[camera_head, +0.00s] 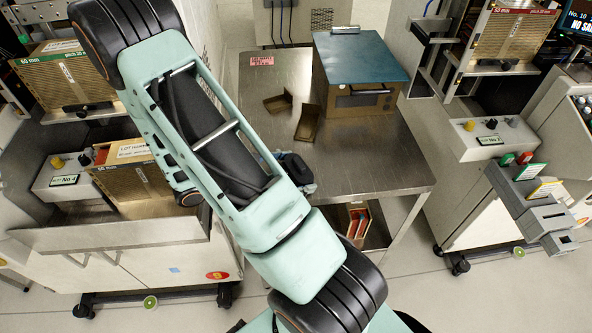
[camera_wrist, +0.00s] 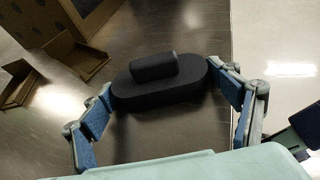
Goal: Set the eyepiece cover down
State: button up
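The eyepiece cover is a black rounded oblong piece with a short cylinder on top. In the wrist view the eyepiece cover (camera_wrist: 158,88) lies between the tips of my gripper (camera_wrist: 160,78), with a blue-padded finger against each end. The fingers are spread to its length and appear shut on it. In the head view the dark cover (camera_head: 294,166) shows partly beside my arm, over the steel table (camera_head: 375,170); my gripper is mostly hidden there by my arm. I cannot tell whether the cover's underside touches the table.
Two small open brown boxes (camera_head: 278,102) (camera_head: 308,123) lie on the table behind the cover. A brown case with a teal lid (camera_head: 360,58) stands at the back right. The table's front right is clear. The table edge and pale floor show at right in the wrist view.

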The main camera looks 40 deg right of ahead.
jog(key=shift+o, duration=0.7)
jog(key=shift+r+p, duration=0.45)
jog(key=shift+r, duration=0.05)
jog(key=p+v, duration=0.1)
jog(key=v, duration=1.1)
jog(key=shift+r+p, duration=0.1)
jog(key=shift+p, duration=0.3)
jog(key=shift+r, duration=0.1)
